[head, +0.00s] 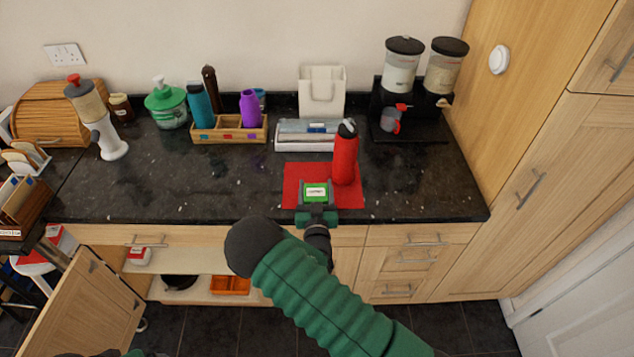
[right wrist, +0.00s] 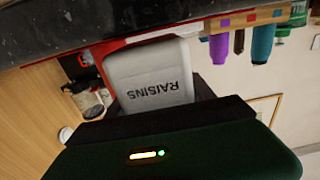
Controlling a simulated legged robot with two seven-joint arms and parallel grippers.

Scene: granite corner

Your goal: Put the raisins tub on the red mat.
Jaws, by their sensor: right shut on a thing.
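The raisins tub (head: 316,188) shows its green lid with a white label in the head view. In the right wrist view the tub (right wrist: 150,72) is pale, appears upside down and reads RAISINS. My right gripper (head: 316,205) is shut on it, at the front part of the red mat (head: 350,198). A strip of red also shows by the tub's base in the wrist view. I cannot tell whether the tub touches the mat. My left gripper is not in view; only a dark bit shows at the bottom left edge.
A red bottle (head: 345,155) stands on the mat, just right of and behind the tub. Behind are a white box tray (head: 305,140), a wooden caddy (head: 228,134) and a black dispenser stand (head: 405,130). Clear counter lies left and right of the mat. A cupboard door (head: 92,305) hangs open below.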

